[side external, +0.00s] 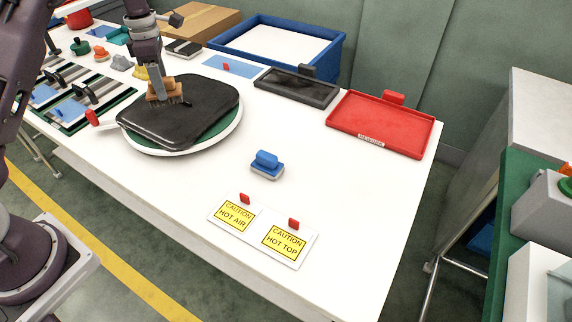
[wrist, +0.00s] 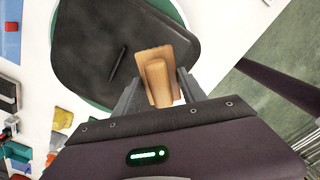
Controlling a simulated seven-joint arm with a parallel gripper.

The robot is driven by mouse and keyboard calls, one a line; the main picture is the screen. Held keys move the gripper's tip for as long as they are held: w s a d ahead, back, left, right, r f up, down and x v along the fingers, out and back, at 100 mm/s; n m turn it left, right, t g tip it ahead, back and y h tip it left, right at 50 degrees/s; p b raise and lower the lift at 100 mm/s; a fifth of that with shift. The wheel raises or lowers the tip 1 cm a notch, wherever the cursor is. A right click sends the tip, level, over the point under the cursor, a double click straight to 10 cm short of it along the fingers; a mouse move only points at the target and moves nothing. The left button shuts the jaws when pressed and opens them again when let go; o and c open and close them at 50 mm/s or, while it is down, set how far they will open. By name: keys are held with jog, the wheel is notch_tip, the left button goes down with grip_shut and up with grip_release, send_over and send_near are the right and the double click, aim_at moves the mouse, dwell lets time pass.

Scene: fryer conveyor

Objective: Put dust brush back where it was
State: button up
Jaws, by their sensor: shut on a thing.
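My gripper (side external: 165,88) is shut on a tan, brush-like block with a raised handle (side external: 155,95), which looks like the dust brush. In the wrist view the block (wrist: 153,60) sits between the two fingers (wrist: 158,92). It is over the black rounded pad (side external: 205,105), near its back left part; I cannot tell whether it touches the pad. The pad lies on a round green and white plate (side external: 205,148) and also shows in the wrist view (wrist: 85,40). The underside of the block is hidden.
A blue block with a handle (side external: 267,164) stands mid-table, near a caution sign plate (side external: 262,222). A black tray (side external: 297,88), red tray (side external: 380,118) and blue-rimmed bin (side external: 335,50) line the back. Racks and small coloured items crowd the left. The right-middle tabletop is clear.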

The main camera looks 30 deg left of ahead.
jog(key=w+d+f+m, duration=0.1)
jog(key=w+d+m, duration=0.25)
jog(key=d, duration=1.15)
jog(key=w+d+f+m, duration=0.2)
jog(key=w+d+m, duration=0.15)
jog(key=d, duration=1.15)
jog(key=s+d+m, duration=0.2)
jog(key=s+d, duration=0.2)
jog(key=d, duration=0.9)
jog(key=f, duration=0.7)
jog(key=d+f, duration=0.1)
jog(key=f, duration=0.3)
jog(key=shift+w, duration=0.1)
jog(key=shift+a+f, duration=0.1)
jog(key=shift+f, duration=0.05)
jog(key=o, duration=1.3)
